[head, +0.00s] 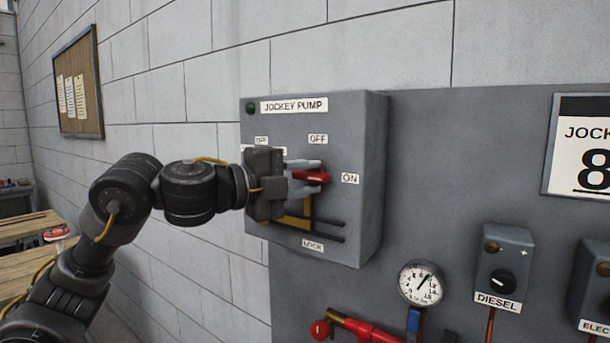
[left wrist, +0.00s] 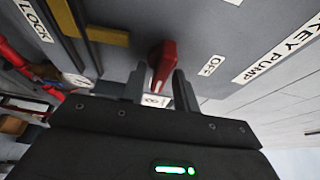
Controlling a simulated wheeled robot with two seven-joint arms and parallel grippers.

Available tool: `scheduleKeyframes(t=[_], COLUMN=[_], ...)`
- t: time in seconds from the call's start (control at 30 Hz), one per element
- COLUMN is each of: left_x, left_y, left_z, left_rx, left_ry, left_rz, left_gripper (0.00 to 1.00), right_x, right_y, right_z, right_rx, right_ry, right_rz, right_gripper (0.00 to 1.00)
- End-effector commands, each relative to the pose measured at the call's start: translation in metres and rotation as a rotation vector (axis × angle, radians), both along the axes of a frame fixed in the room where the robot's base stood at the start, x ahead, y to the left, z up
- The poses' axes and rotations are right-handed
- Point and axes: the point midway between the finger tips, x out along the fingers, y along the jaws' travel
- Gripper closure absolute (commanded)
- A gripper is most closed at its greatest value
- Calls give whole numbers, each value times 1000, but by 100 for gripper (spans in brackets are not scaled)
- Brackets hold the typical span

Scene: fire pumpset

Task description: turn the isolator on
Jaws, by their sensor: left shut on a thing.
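The isolator is a grey box labelled JOCKEY PUMP (head: 367,179) on the grey panel. Its red handle (head: 313,175) lies roughly level in the head view, between the OFF label (head: 318,139) above and LOCK (head: 313,245) below, with its right end toward the ON label (head: 350,178). My left gripper (head: 304,174) is shut on the handle, one finger above and one below it. In the left wrist view the red handle (left wrist: 162,58) stands between the fingertips, and OFF (left wrist: 211,66) is to its right. The handle's base is partly hidden in the head view. My right gripper is not seen.
A yellow bracket (head: 293,222) and dark bars (head: 326,223) sit under the handle on the box. A small dark lamp (head: 251,108) is at its upper left. A gauge (head: 421,283), red pipe (head: 362,329) and DIESEL switch box (head: 503,268) are lower right.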

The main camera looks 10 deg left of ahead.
Motion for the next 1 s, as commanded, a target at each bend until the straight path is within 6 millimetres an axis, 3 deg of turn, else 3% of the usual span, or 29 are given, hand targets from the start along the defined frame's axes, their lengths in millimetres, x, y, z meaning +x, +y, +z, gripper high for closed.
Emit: scheduleKeyframes(t=[0.47, 0.5, 0.83, 1.0], left_x=[1, 1, -2, -18], left_y=[1, 1, 3, 19], left_z=[1, 1, 0, -2], left_rx=[10, 9, 9, 11], left_ry=[-6, -5, -6, -9], left_rz=[4, 3, 2, 3], left_gripper=[92, 65, 65, 65], right_x=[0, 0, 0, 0], right_y=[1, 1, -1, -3], right_z=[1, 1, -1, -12], right_rx=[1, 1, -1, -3], right_ry=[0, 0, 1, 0], right_rz=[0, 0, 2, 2], right_gripper=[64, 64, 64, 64])
